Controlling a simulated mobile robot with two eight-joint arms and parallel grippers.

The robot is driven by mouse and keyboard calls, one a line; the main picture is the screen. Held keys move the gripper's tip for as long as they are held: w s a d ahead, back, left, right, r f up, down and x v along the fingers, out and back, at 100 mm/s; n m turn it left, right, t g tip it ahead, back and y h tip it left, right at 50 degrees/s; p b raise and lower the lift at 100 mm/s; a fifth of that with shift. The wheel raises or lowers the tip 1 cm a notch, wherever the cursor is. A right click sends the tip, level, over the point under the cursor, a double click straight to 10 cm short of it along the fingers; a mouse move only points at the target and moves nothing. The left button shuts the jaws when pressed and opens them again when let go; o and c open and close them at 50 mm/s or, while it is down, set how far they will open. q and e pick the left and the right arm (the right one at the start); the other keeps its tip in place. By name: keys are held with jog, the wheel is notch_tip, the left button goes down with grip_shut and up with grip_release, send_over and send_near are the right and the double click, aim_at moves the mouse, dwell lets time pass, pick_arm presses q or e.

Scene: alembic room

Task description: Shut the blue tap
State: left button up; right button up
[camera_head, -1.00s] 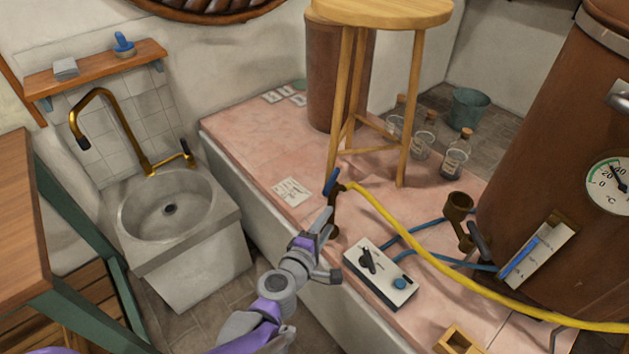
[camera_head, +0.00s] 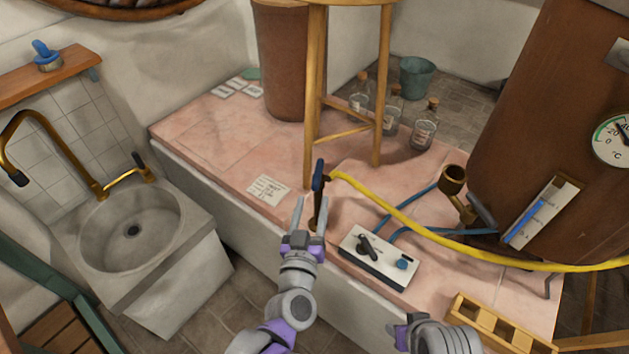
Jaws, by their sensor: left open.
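The blue tap has a blue lever handle (camera_head: 318,175) standing upright on a brass body at the front edge of the pink tiled platform. A yellow hose (camera_head: 415,226) runs from it to the right. My left gripper (camera_head: 309,218) is open, its fingers pointing up and away at the tap body. One finger shows left of the tap, and the other overlaps its lower part; I cannot tell whether they touch it. The fingertips are below the blue handle in the picture. Part of my right arm shows at the bottom right, near its gripper (camera_head: 398,332), whose fingers are unclear.
A white control box (camera_head: 378,258) with a black lever and blue knob sits right of the tap. A wooden stool (camera_head: 313,100) stands behind it, with glass bottles beyond. A wooden rack (camera_head: 495,325) lies at the front right. A stone sink (camera_head: 135,230) is at left.

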aim_at(314, 191)
pick_arm(q)
jog(key=w, duration=0.5)
jog(key=w+d+b, duration=0.1)
jog(key=w, duration=0.1)
jog(key=shift+w, duration=0.2)
grip_shut()
